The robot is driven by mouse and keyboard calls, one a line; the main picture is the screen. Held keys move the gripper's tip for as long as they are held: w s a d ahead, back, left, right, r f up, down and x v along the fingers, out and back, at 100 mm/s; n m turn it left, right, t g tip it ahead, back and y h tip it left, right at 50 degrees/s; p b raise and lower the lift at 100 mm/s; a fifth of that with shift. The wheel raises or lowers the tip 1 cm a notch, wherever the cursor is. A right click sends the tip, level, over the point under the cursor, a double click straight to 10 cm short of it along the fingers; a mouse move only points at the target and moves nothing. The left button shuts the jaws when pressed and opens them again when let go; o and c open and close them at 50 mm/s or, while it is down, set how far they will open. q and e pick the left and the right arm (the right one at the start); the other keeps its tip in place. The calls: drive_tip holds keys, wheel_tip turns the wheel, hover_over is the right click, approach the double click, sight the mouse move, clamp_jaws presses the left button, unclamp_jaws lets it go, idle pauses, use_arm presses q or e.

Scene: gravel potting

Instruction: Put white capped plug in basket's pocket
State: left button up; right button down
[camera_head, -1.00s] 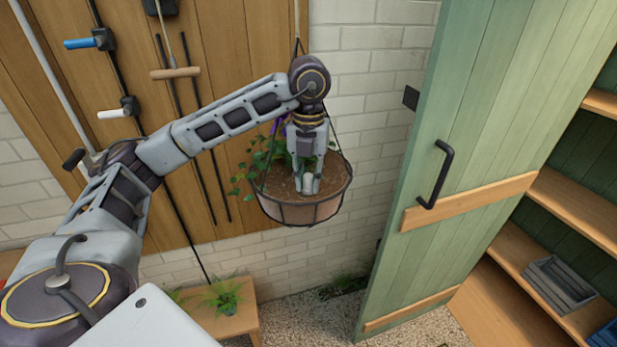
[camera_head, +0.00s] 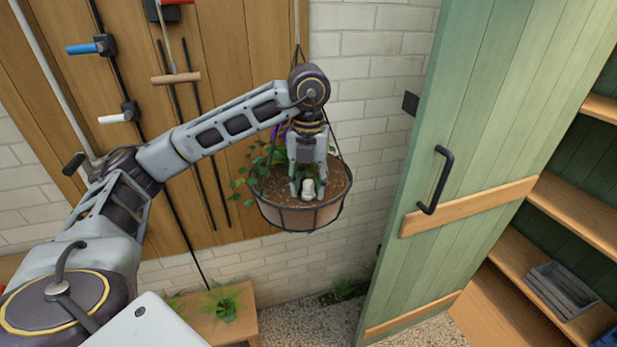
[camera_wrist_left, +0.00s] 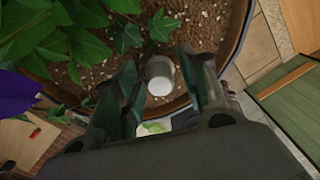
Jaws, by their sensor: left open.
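The white capped plug (camera_head: 308,188) stands in the soil of the hanging basket (camera_head: 300,218), near its front rim. In the left wrist view the plug (camera_wrist_left: 160,76) shows its pale cap, with the soil around it; whether it sits in a pocket cannot be told. My left gripper (camera_head: 307,190) is over the basket with its fingers spread on either side of the plug. In the left wrist view the gripper (camera_wrist_left: 160,92) is open, with a gap between its fingers and the plug. My right gripper is not in view.
Green leaves (camera_head: 262,165) and a purple flower fill the basket's left and back. A brick wall (camera_head: 370,120) stands behind. An open green door (camera_head: 470,150) is to the right, with shelves beyond. A wooden bench (camera_head: 225,325) with a fern is below.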

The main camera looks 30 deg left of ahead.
sight(309, 182)
use_arm(q)
drive_tip(key=shift+r, duration=0.15)
drive_tip(key=shift+r, duration=1.65)
wheel_tip(309, 182, up, 9)
drive_tip(key=p, duration=0.3)
drive_tip(key=shift+f, duration=0.15)
